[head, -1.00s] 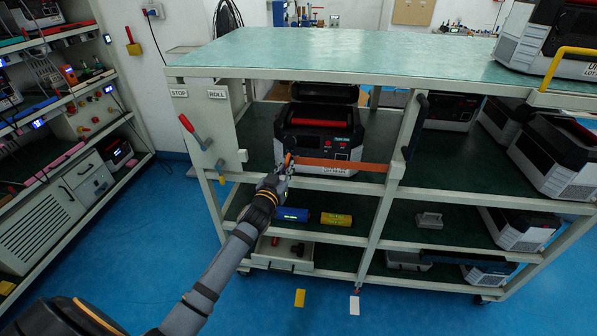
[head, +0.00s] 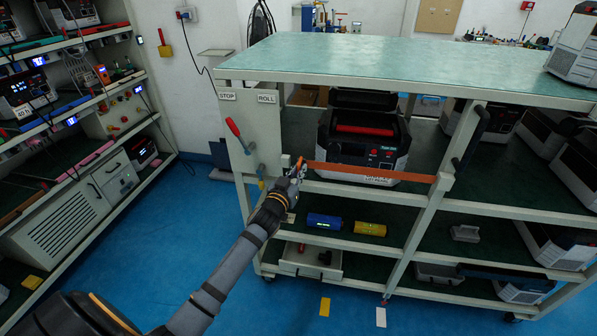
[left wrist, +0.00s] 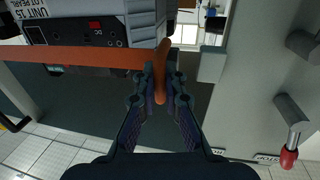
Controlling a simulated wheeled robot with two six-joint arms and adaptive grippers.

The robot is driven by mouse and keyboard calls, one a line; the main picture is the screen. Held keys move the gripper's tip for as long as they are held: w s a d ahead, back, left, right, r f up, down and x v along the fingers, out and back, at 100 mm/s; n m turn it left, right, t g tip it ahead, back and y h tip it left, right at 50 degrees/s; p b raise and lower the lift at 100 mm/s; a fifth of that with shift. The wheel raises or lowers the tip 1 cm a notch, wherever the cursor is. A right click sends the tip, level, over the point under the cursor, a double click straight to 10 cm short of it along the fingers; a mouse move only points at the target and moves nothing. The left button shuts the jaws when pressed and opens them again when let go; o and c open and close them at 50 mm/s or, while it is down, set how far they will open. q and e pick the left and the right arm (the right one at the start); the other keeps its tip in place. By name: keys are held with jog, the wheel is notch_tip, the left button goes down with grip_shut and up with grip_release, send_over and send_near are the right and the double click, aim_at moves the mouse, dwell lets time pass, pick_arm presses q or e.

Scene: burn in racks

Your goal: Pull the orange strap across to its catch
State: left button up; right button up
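The orange strap (head: 370,172) runs from the rack's middle post, across the front of a grey and black unit (head: 365,135), to my left gripper (head: 297,172). My left gripper is shut on the strap's end tab, which stands between the fingers in the left wrist view (left wrist: 160,72). A pale block on the left post, which looks like the catch (left wrist: 212,65), is just beside the tab, with a small gap between them in that view. In the head view the gripper partly covers this area. My right gripper is not in view.
A red-handled lever (head: 237,134) is on the left end panel, under STOP and ROLL labels. Blue (head: 323,221) and yellow (head: 370,229) cylinders lie on the shelf below.

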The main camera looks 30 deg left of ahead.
pick_arm(q)
jog(key=o, duration=0.5)
jog(key=shift+f, duration=0.1)
jog(key=shift+s, duration=0.1)
